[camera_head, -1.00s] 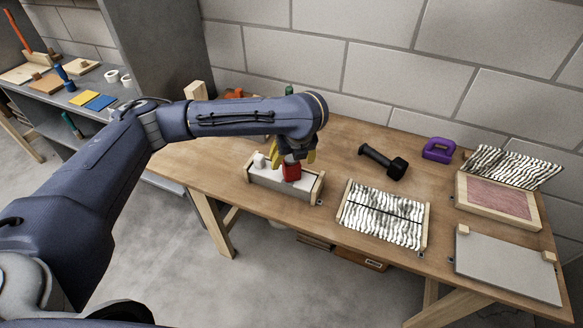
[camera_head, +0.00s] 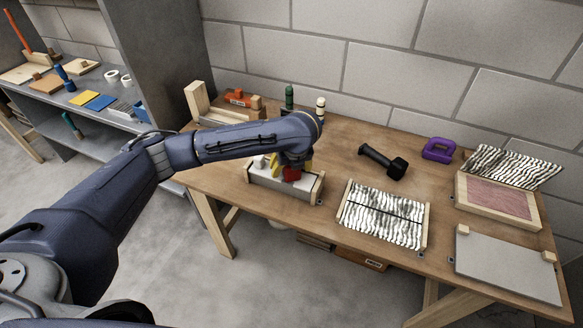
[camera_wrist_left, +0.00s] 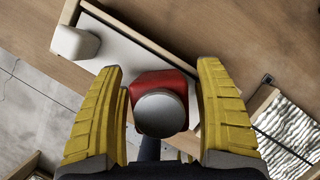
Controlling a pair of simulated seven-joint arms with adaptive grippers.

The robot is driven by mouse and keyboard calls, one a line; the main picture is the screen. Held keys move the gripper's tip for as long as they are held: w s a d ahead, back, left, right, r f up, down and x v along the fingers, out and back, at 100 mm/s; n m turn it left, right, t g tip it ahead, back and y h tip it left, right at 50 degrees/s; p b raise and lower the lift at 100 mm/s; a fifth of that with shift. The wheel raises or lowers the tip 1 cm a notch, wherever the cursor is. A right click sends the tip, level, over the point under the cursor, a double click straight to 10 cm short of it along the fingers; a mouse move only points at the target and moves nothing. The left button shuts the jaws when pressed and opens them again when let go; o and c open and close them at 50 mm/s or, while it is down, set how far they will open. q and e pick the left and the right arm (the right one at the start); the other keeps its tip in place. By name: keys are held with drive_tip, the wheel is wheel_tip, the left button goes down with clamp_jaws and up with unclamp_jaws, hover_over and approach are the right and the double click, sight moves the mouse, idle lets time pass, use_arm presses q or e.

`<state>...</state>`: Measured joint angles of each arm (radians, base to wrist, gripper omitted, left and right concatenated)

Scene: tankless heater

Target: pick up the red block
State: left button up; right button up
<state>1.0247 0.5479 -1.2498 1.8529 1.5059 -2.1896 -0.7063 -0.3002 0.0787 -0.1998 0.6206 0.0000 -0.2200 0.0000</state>
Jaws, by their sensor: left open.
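The red block (camera_head: 292,174) stands on the white-topped wooden tray (camera_head: 268,189) near the table's front edge. In the left wrist view the red block (camera_wrist_left: 163,85) has a round pale grey knob on top. My left gripper (camera_head: 300,166) is over the block, with its yellow fingers pointing down. In the left wrist view the open fingers of my left gripper (camera_wrist_left: 160,105) stand on both sides of the block. The left finger is close to it, and a wider gap shows on the right. Part of the block is hidden by the gripper in the head view. My right gripper does not show.
A small white block (camera_head: 259,162) sits on the same tray. Green (camera_head: 289,97) and white-topped (camera_head: 320,108) bottles stand behind the arm.

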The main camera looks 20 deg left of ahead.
use_arm(q)
clamp_jaws()
idle(0.7)
wheel_tip(320, 180, up, 20)
idle(0.8)
